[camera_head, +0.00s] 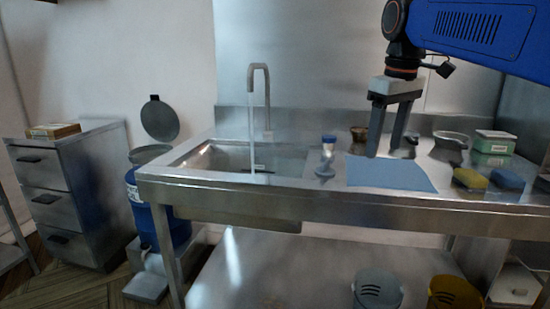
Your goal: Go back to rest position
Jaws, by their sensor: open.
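My gripper (387,153) hangs from the blue arm at the upper right, fingers pointing down. Its two grey fingers are apart, with no object visible between them. The fingertips show in front of the back part of the steel counter, over the far edge of a blue cloth (400,176). I cannot tell whether the tips touch anything. A small dark item (410,139) shows right beside the right finger, and a brown cup (358,133) stands just left of the left finger.
Left of the cloth are a blue-capped shaker (328,148) and a sink (225,158) with a running faucet (265,95). To the right are a yellow sponge (470,179), a blue sponge (508,180), a bowl (451,139) and a green-white box (494,142). Drawers (75,195) stand left.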

